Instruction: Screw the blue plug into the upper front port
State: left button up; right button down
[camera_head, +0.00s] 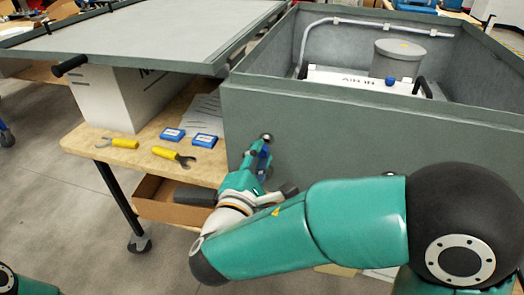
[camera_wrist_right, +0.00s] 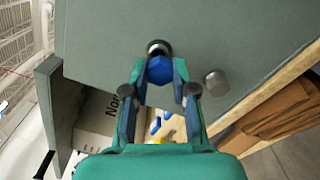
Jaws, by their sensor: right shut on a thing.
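The blue plug (camera_wrist_right: 160,69) is between the fingertips of my right gripper (camera_wrist_right: 160,76), which is shut on it. In the wrist view the plug is lined up in front of a round dark metal port (camera_wrist_right: 158,47) on the grey front wall. I cannot tell whether the plug is seated in it or only touching. A second round metal fitting (camera_wrist_right: 216,82) stands out bare from the same wall. In the head view my right gripper (camera_head: 260,157) is close to the front wall, with the port (camera_head: 267,137) showing just beyond it. My left gripper is not in view.
The grey analyser housing (camera_head: 370,125) is open on top, with a cylinder (camera_head: 398,60) inside. On the wooden bench (camera_head: 130,157) lie two yellow-handled tools (camera_head: 174,156) and two small blue boxes (camera_head: 204,140). A grey panel (camera_head: 160,35) overhangs a white box (camera_head: 120,95).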

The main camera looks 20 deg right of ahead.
jog(key=shift+w+d+b, duration=0.1)
jog(key=shift+b, duration=0.7)
dwell(1.2)
jog(key=shift+w+d+b, duration=0.35)
jog(key=shift+w+b, duration=0.05)
jog(key=shift+w, duration=0.15)
dwell(1.2)
